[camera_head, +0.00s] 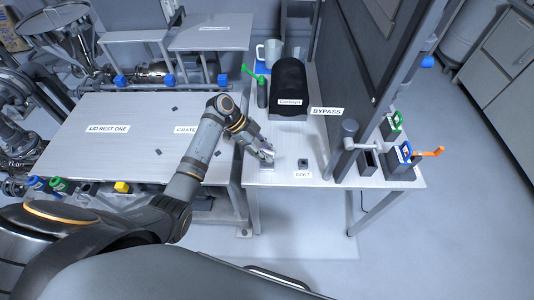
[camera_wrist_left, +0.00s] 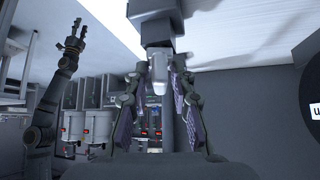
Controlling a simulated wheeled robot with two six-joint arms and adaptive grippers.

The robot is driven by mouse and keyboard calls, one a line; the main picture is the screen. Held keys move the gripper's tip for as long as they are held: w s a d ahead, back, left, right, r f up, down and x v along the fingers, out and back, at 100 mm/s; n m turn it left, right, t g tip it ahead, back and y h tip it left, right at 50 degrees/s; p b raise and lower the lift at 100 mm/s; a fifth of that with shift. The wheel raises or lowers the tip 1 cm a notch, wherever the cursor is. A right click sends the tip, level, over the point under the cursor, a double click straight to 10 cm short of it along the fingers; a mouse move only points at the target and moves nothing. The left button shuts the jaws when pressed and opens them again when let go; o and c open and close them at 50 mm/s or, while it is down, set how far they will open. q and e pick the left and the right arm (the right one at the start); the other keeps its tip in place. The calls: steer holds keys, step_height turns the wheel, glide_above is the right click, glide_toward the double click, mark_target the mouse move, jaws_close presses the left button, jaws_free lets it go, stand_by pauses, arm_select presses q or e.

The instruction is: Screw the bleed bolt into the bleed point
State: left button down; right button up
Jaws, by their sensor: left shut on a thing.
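My left gripper (camera_head: 268,152) is low over the front left part of the right-hand white table. It is shut on a small pale grey piece, which looks like the bleed bolt (camera_wrist_left: 158,74) between the fingers in the left wrist view. A dark grey block (camera_wrist_left: 155,12) is just beyond the piece there; I cannot tell whether they touch. In the head view the fingers hide most of the piece. A small dark socket block (camera_head: 303,162) stands to the right, behind the BOLT label (camera_head: 303,174). I cannot tell which part is the bleed point. My right gripper (camera_wrist_left: 75,37) is raised and open.
A tall dark panel and an orange-handled valve (camera_head: 425,152) are at right. A wide table (camera_head: 100,150) lies left, across a gap.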

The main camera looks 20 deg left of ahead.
arm_select(q)
steer(key=shift+f+m+g+b, duration=0.2)
steer(key=shift+m+g+b, duration=0.6)
steer(key=shift+m+b, duration=0.35)
steer(key=shift+r+m, duration=0.1)
steer(key=shift+m, duration=0.15)
